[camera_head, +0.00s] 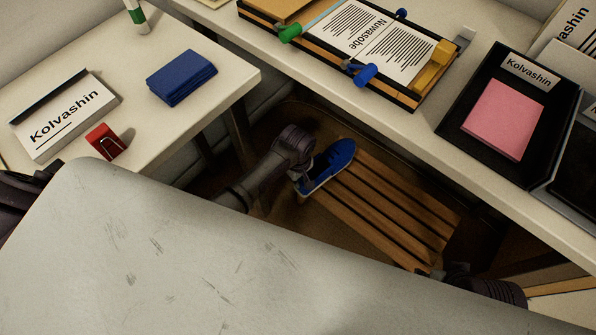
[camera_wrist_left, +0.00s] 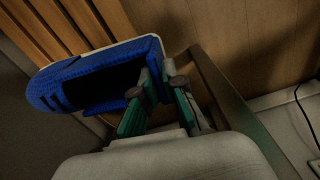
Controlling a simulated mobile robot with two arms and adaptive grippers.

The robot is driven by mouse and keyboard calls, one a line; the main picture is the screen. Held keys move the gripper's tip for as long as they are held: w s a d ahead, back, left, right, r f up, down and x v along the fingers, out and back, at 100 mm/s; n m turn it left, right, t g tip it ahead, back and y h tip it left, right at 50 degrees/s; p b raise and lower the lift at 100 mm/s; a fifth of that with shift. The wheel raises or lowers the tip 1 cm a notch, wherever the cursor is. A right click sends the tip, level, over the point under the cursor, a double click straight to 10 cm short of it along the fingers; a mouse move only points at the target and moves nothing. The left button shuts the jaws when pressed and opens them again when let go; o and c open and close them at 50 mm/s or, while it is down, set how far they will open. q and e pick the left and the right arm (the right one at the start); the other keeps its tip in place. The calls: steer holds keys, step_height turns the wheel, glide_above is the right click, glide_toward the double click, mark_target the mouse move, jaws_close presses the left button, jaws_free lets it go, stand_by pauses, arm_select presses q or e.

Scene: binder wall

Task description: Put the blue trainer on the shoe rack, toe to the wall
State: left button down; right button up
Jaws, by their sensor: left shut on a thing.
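The blue trainer (camera_head: 337,163) with a pale sole is at the upper-left end of the slatted wooden shoe rack (camera_head: 392,205). My left gripper (camera_head: 304,178) is shut on its heel end; the toe points away from the gripper, up and right in the head view. The left wrist view shows the trainer (camera_wrist_left: 75,88) beside the fingers (camera_wrist_left: 160,98), with rack slats (camera_wrist_left: 60,28) behind it. I cannot tell whether the sole touches the slats. My right gripper (camera_head: 452,271) is by the rack's lower-right end, partly hidden and dark.
A white desk (camera_head: 440,140) overhangs the rack's far side, and a white table (camera_head: 215,75) stands at the left. A scuffed pale surface (camera_head: 200,260) covers the foreground. A desk leg (camera_wrist_left: 222,88) is close to the left fingers. Most slats are bare.

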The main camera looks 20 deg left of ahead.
mark_target(299, 190)
arm_select(q)
steer(key=shift+d+r+p, duration=0.15)
steer(key=shift+p, duration=0.5)
steer(key=shift+f+b, duration=0.6)
steer(key=shift+f, duration=0.05)
steer(key=shift+f+b, duration=0.4)
steer(key=shift+f, duration=1)
steer(key=shift+f, duration=0.1)
